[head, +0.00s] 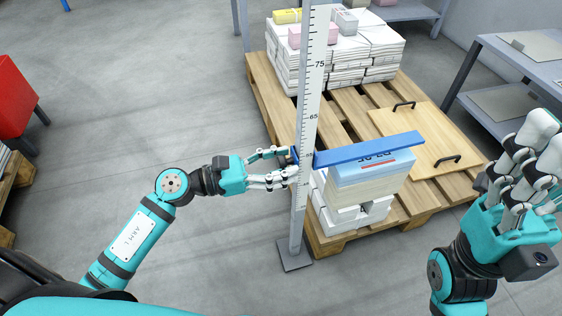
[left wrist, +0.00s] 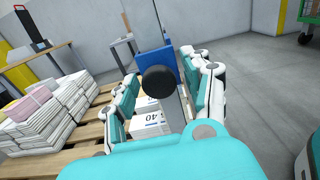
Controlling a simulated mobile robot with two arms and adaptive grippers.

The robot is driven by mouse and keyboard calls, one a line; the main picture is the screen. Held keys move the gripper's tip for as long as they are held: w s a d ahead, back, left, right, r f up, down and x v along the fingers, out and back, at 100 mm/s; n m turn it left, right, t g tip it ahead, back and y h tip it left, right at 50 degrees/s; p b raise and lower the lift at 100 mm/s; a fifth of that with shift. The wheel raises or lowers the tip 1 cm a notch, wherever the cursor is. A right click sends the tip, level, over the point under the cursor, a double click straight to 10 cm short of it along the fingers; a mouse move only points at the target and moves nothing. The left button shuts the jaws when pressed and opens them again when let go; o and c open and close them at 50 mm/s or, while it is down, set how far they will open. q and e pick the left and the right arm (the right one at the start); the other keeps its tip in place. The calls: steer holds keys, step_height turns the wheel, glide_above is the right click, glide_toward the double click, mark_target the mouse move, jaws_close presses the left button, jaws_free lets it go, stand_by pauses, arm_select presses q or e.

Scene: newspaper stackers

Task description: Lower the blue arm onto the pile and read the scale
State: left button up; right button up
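The blue arm (head: 370,148) reaches right from the upright scale post (head: 311,95), across the top of the paper pile (head: 360,190). I cannot tell whether it touches the pile or hangs just above it. The scale shows 75 and 65 higher up; the mark beside the arm is too small to read surely. My left gripper (head: 282,167) is at the post, beside the arm's mount. In the left wrist view its fingers stand apart on both sides of a round black knob (left wrist: 158,82), with the blue mount (left wrist: 162,62) behind. My right gripper (head: 535,160) is raised at the right, away from the pile.
The pile stands on a wooden pallet (head: 272,112), with white paper stacks (head: 365,60) at its back. A board with black handles (head: 430,125) lies right of the pile. A grey shelf (head: 515,50) stands right.

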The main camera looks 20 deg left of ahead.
arm_select(q)
steer(key=v, duration=1.2)
stand_by(0.5)
